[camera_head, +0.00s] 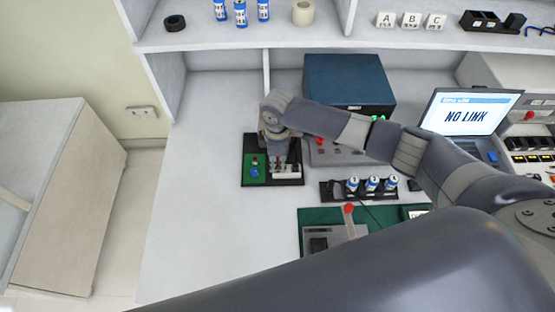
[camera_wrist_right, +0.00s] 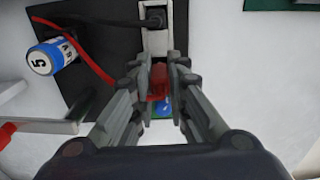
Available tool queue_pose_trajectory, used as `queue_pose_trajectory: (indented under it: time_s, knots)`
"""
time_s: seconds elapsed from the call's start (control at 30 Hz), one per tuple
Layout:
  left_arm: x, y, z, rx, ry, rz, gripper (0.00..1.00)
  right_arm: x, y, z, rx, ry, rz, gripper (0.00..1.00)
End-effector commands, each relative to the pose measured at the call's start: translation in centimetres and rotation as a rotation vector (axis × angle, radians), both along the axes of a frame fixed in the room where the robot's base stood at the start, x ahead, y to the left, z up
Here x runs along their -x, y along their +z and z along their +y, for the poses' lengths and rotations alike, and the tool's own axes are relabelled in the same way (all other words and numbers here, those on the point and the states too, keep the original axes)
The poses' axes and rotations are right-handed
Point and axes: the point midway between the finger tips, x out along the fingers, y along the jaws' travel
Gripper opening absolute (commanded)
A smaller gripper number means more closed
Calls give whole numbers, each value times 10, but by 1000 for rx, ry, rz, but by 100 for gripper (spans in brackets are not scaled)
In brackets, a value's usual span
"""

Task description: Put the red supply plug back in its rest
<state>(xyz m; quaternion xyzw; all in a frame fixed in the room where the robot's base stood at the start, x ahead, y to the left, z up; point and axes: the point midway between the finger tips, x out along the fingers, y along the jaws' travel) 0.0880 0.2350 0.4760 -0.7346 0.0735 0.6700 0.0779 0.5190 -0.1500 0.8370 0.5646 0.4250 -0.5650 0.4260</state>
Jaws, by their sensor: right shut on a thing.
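My right gripper (camera_wrist_right: 158,82) is shut on the red plug (camera_wrist_right: 158,76), which shows between its fingers in the right wrist view. In the head view the right gripper (camera_head: 281,164) is low over a black board (camera_head: 247,154) with a green patch (camera_head: 252,180); its fingers are too small there to read. A white block (camera_wrist_right: 154,42) with a black plug and cable stands just beyond the red plug. Whether the red plug is seated or held clear is hidden by the fingers. I cannot pick out its rest. My left gripper is out of view.
A blue-and-white cylinder marked 5 (camera_wrist_right: 50,57) and a red cable (camera_wrist_right: 84,52) are left of the gripper in the wrist view. A grey unit, a black rack of cylinders (camera_head: 331,189) and a laptop (camera_head: 468,112) are to the right. The white bench left of the board is clear.

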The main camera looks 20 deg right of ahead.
Motion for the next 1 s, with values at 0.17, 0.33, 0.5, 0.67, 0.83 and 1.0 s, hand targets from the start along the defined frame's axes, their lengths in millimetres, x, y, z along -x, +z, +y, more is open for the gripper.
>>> queue_pose_trajectory:
  time_s: [0.17,0.33,0.5,0.67,0.83,1.0]
  knots:
    - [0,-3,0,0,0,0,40,0,-5,0,0,0,0,0]
    - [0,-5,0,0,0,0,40,0,-9,0,-1,0,0,0]
    - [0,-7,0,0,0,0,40,0,-14,0,-1,0,0,0]
    - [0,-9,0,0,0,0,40,0,-18,0,-1,-1,0,0]
    - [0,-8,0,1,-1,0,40,0,-17,0,-1,-1,0,38]
    - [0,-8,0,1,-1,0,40,0,-16,0,-1,0,0,38]
